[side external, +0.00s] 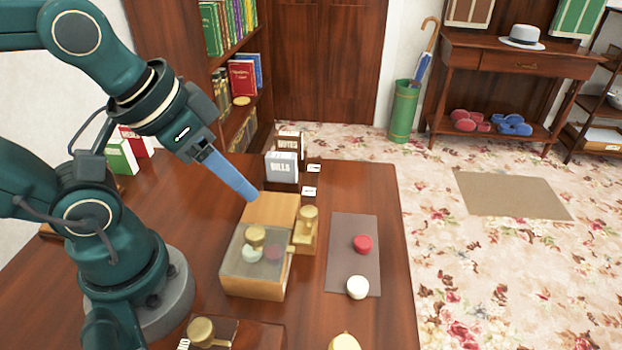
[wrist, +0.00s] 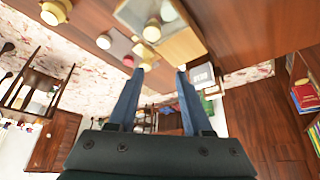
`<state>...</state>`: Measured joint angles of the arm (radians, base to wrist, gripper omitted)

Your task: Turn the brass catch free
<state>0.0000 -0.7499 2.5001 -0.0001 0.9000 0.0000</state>
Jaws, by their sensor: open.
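A wooden box (side external: 272,290) with a clear lid (side external: 240,262) stands on the desk. Pale and dark reddish round pieces show under the lid, with a brass knob (side external: 255,236) at its middle. The brass catch (side external: 307,215) appears to be the knobbed brass piece on the small block at the box's right side; its exact turn is unclear. My gripper (side external: 252,195) is above the back end of the box, left of and apart from the catch. In the wrist view my blue fingers (wrist: 160,71) are spread with nothing between them.
A dark mat (side external: 345,235) right of the box holds a red piece (side external: 362,244) and a white piece (side external: 357,287). A BILLS holder (side external: 282,168) stands behind the box. Another brass knob (side external: 201,331) is at the front. Desk right of the mat is clear.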

